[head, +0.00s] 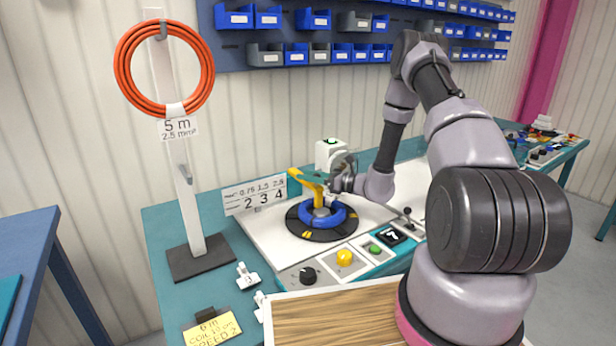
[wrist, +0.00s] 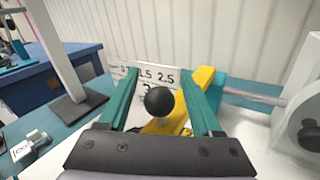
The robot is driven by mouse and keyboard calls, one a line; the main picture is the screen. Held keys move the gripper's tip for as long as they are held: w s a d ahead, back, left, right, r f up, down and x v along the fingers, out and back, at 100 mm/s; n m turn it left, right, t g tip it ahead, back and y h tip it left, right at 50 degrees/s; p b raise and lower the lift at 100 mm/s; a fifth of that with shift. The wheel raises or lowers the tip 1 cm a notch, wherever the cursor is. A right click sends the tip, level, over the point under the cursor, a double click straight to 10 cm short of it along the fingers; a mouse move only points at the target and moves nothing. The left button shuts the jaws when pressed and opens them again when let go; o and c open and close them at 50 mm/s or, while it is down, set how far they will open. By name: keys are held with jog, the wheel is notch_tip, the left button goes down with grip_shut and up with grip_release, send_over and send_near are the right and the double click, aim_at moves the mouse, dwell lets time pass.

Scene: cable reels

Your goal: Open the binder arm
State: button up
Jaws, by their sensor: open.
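The binder arm (head: 312,186) is a yellow bar over a blue ring on a round black base with yellow marks. In the wrist view the yellow bar (wrist: 203,78) runs slantwise, with a round black knob (wrist: 159,101) near its lower end. My gripper (wrist: 161,82) is open, its two teal fingers on either side of the knob, with a visible gap on each side. The right finger passes in front of part of the yellow bar. In the head view my wrist partly hides the arm's right side.
A white machine (head: 331,153) stands behind the reel. A number sign (head: 255,194) is at its left. Yellow and green buttons (head: 344,257) and a black knob line the front panel. A stand with an orange cable coil (head: 123,68) rises at the left.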

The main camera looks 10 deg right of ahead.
jog(key=shift+a, duration=0.1)
grip_shut()
dwell(1.4)
